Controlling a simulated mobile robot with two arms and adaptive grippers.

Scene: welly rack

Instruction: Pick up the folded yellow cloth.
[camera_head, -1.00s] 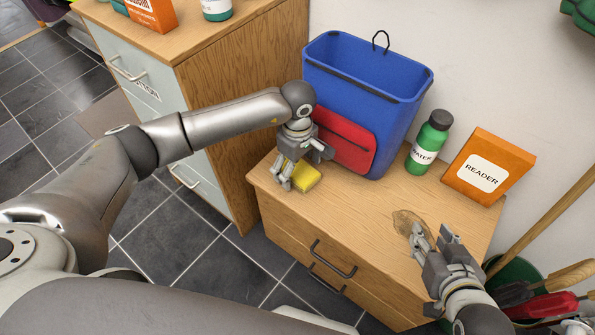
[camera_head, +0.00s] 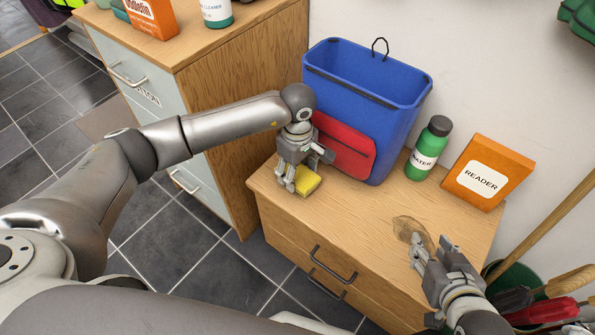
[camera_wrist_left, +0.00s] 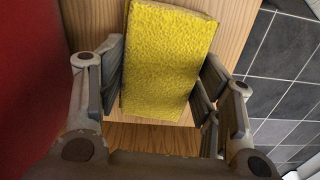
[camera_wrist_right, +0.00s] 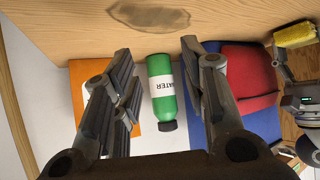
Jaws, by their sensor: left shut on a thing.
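The folded yellow cloth (camera_head: 307,182) is at the left end of the wooden cabinet top, in front of the blue backpack-like bin. My left gripper (camera_head: 290,188) is over it in the head view. In the left wrist view the cloth (camera_wrist_left: 168,62) lies between the two fingers of my left gripper (camera_wrist_left: 160,95), which is shut on it. I cannot tell whether the cloth touches the wood. It also shows at the edge of the right wrist view (camera_wrist_right: 295,33). My right gripper (camera_head: 430,248) is open and empty above the right front of the cabinet top.
A blue bin (camera_head: 365,100) with a red front pocket (camera_head: 343,147) stands close behind the cloth. A brown stain (camera_head: 412,229) marks the wood (camera_head: 350,215).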

